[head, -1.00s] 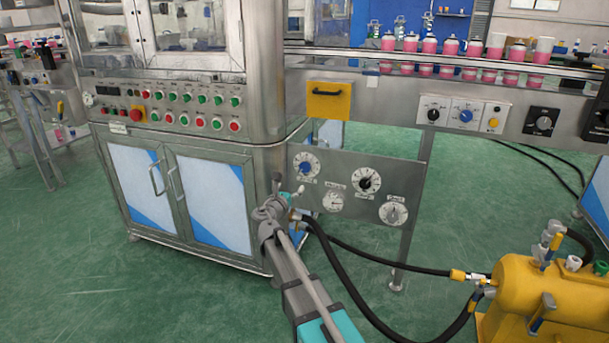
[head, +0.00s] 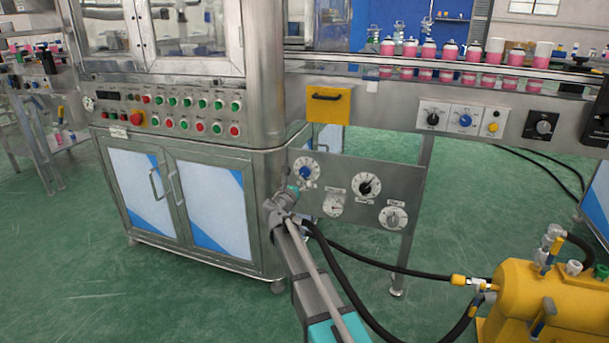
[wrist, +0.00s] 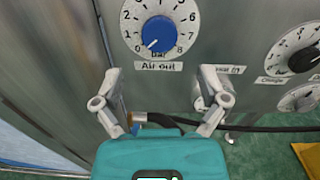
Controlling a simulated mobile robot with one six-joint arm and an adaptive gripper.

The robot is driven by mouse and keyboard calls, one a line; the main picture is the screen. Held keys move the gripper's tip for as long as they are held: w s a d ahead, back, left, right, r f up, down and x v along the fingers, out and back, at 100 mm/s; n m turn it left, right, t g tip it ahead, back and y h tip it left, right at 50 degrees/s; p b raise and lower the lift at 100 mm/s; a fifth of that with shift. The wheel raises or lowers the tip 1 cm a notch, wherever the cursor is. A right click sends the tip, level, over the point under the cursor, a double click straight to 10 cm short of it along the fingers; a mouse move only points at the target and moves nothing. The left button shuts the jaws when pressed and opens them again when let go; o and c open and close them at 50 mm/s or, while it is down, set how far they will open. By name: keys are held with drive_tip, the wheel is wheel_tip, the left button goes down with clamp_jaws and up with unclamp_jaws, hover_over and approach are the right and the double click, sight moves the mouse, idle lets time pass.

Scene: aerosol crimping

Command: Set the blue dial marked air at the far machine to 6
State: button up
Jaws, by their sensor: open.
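The blue dial (wrist: 158,34) sits at the top of the wrist view on a white round scale (wrist: 186,26) numbered 0 to 8. Its white pointer mark points down and left, near 0. A label below reads like "Air out". The same blue dial (head: 305,173) shows in the head view at the upper left of the grey panel. My gripper (wrist: 160,73) is open and empty. Its two fingers stand apart, below and to either side of the dial, not visibly touching it. In the head view my gripper (head: 287,195) is just below and left of the dial, its fingers hard to make out.
A black-knobbed dial (head: 367,186), a small gauge (head: 334,205) and another dial (head: 393,216) share the panel. Another blue knob (head: 465,120) is on the conveyor front. A steel cabinet (head: 205,200) stands close left. Black hoses run right to a yellow tank (head: 540,295).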

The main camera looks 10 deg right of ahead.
sight(304, 174)
drive_tip(key=shift+x, duration=3.5)
drive_tip(key=c, duration=1.2)
drive_tip(key=shift+o, duration=0.2)
